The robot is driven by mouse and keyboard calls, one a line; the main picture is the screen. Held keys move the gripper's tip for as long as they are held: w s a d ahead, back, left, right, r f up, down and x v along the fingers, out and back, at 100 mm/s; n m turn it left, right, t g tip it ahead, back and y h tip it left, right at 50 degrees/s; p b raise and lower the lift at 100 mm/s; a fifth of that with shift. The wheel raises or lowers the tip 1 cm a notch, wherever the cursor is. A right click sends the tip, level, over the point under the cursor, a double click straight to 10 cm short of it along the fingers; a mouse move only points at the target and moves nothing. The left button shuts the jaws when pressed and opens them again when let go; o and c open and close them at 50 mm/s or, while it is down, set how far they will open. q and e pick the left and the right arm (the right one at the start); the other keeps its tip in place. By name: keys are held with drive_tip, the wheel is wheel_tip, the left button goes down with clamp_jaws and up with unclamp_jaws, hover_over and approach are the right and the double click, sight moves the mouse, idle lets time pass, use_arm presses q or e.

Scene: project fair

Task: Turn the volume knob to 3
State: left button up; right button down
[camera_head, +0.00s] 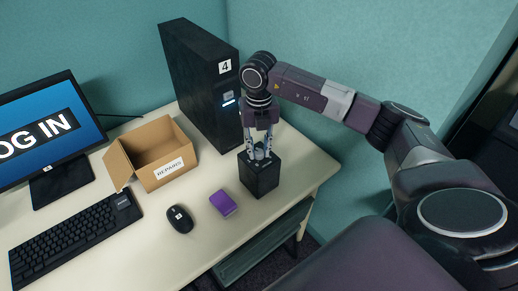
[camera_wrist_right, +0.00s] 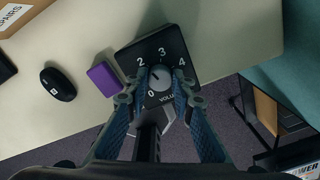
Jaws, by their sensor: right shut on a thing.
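The volume box (camera_head: 259,178) is a black block at the front right of the desk, with my right gripper (camera_head: 259,153) pointing straight down on its top. In the right wrist view its top face (camera_wrist_right: 125,57) shows white numbers 0, 2, 3 and 4 and part of a "VOLU" label. The round grey knob (camera_wrist_right: 160,77) sits between the fingertips of my right gripper (camera_wrist_right: 160,86), which is shut on it. A small light mark on the knob seems to point up and left, toward between 2 and 3; I cannot tell exactly. My left gripper is not in view.
A purple block (camera_head: 223,203) and a black mouse (camera_head: 179,219) lie left of the box. Behind them are an open "REPAIRS" carton (camera_head: 165,173) and a black computer tower (camera_head: 197,85). A keyboard (camera_head: 75,240) and monitor (camera_head: 38,130) are at left. The desk's edge is close to the box.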

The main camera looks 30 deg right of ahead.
sight(259, 152)
drive_tip(key=m, duration=0.4)
drive_tip(key=shift+r+m, duration=0.1)
drive_tip(key=shift+m, duration=0.2)
drive_tip(key=shift+w+m, duration=0.1)
drive_tip(key=shift+m, duration=1.9)
drive_tip(key=c, duration=1.7)
unclamp_jaws()
drive_tip(key=shift+o, duration=0.2)
wheel_tip(259, 152, up, 12)
